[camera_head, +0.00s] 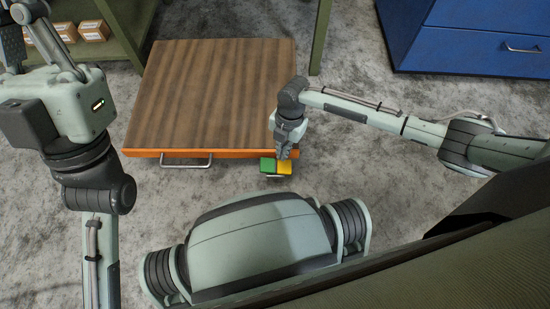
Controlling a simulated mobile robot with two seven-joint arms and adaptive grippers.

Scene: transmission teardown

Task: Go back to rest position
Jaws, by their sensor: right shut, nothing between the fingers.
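My right gripper (283,155) points down at the front right edge of the wooden-topped table (205,90). It is shut and empty. Its fingertips are just above or beside a small green block (267,165) and a yellow block (285,168) at that edge; I cannot tell whether they touch. My left arm rises at the left side, with its hand at the upper left. Part of my left gripper is cut off by the picture's edge, so its opening is unclear.
The table has an orange front edge and a metal handle (187,161). A green shelf (115,37) with small boxes (93,30) stands at the upper left. A blue drawer cabinet (475,45) stands at the upper right. Grey floor (350,180) is clear right of the table.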

